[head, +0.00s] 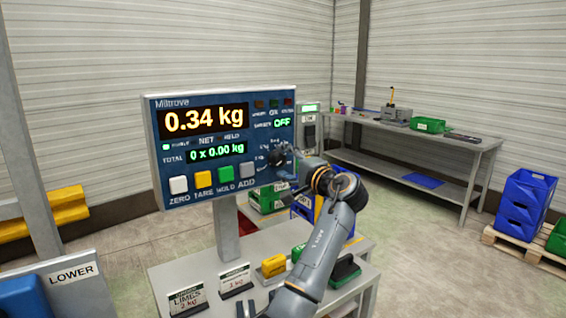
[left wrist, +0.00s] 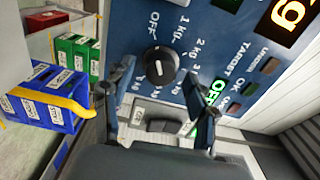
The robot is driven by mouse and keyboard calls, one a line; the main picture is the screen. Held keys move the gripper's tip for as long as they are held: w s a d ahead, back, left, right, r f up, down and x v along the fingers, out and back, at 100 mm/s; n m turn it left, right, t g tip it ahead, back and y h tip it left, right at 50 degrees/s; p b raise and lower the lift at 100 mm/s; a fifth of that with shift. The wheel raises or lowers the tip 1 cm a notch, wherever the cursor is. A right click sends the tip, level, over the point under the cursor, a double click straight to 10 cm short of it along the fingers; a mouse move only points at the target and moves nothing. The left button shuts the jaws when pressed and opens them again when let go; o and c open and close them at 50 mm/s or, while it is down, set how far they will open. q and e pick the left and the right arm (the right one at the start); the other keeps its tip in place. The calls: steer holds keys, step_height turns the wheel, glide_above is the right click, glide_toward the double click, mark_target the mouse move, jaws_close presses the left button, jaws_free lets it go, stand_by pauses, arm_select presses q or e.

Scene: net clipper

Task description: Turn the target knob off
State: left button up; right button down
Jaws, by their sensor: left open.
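The dark round target knob (left wrist: 160,66) is on the blue panel of the scale display (head: 172,150). Its scale has OFF and kg marks around it; a short white mark shows on the knob, but I cannot tell exactly which label it points at. The green TARGET readout (head: 282,123) reads OFF. My left gripper (head: 283,163) is at the panel's lower right and hides most of the knob in the head view. In the left wrist view its open fingers (left wrist: 159,78) stand on either side of the knob; contact is unclear.
The display reads 0.34 kg and stands on a post above a bench (head: 190,262) with cards and boxes. White, yellow, green and grey buttons (head: 202,180) line the panel's bottom edge.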

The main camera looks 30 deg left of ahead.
arm_select(q)
steer(key=v, duration=1.1)
